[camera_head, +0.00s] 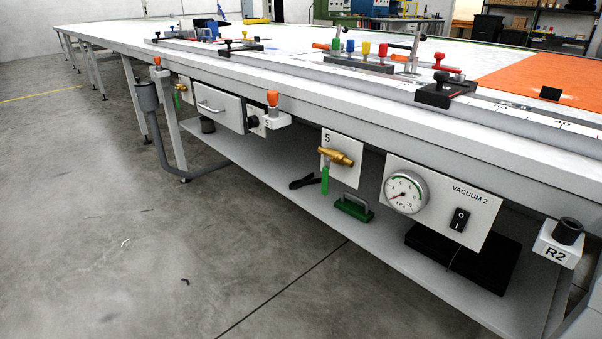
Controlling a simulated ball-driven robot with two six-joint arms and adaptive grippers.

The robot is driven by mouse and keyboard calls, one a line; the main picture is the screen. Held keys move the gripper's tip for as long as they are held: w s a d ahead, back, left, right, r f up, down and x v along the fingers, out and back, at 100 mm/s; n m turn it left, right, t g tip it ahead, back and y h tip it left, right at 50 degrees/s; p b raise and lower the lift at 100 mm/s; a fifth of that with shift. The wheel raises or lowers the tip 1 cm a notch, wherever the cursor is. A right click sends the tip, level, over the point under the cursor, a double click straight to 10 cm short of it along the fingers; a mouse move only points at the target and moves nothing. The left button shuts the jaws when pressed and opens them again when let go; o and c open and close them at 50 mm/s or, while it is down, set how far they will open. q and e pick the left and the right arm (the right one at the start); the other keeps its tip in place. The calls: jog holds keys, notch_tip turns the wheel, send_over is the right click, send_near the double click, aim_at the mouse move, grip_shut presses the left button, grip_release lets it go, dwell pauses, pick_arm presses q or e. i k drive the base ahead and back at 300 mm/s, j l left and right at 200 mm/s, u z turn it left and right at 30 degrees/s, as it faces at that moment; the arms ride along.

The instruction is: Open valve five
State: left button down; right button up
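Valve five (338,156) is a brass valve on a white plate marked "5" (351,149), below the front edge of the long table. Its green lever (325,179) hangs straight down, at a right angle to the brass body. Nothing touches the lever. Neither of my grippers shows in the head view.
Right of the plate is the "VACUUM 2" panel (461,220) with a gauge (406,192) and a switch (460,219). A drawer (219,106) is farther left.

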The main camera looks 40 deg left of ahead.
aim_at(325, 171)
jog(key=u, duration=1.05)
